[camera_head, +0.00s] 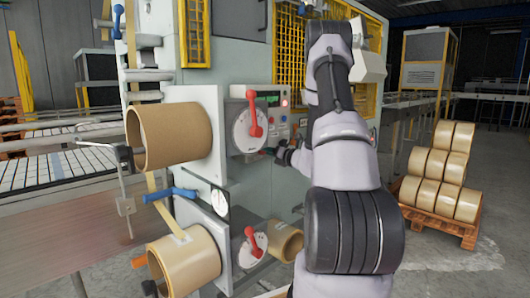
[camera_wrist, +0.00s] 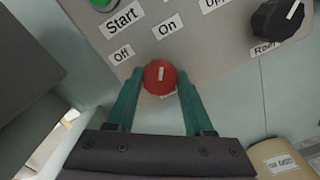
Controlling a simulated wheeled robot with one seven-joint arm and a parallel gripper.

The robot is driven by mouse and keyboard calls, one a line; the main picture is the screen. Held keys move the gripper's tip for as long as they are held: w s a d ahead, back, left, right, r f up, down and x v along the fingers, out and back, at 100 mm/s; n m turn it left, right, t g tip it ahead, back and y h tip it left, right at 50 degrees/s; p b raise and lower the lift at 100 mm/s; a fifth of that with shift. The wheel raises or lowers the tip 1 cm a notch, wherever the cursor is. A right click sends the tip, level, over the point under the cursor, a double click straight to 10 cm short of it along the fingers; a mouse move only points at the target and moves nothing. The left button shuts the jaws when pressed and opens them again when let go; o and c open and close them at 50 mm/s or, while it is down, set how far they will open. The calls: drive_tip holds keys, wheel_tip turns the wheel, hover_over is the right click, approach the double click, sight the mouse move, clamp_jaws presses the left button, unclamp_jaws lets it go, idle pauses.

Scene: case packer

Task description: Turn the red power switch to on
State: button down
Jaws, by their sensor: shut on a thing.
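The red power switch (camera_wrist: 160,77) is a round red knob with a white line, on a grey panel (camera_wrist: 215,65) in the wrist view. The "Off" label (camera_wrist: 122,54) is up and left of it; the "On" label (camera_wrist: 167,27) is above it. The white line appears to point up toward "On". My gripper (camera_wrist: 159,82) is shut on the knob, one green finger on each side. In the head view my gripper (camera_head: 279,153) is at the machine's front, and the knob is too small to make out there.
A green button (camera_wrist: 100,3) by "Start" and a black knob (camera_wrist: 278,18) are on the same panel. Left of my arm in the head view are a dial with a red handle (camera_head: 253,115) and large tape rolls (camera_head: 175,135). A pallet of rolls (camera_head: 437,175) stands at right.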

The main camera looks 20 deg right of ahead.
drive_tip(key=shift+m, duration=0.7)
drive_tip(key=shift+c, duration=1.4)
unclamp_jaws()
drive_tip(key=v, duration=1)
drive_tip(key=shift+s, duration=0.4)
drive_tip(key=shift+d, duration=0.2)
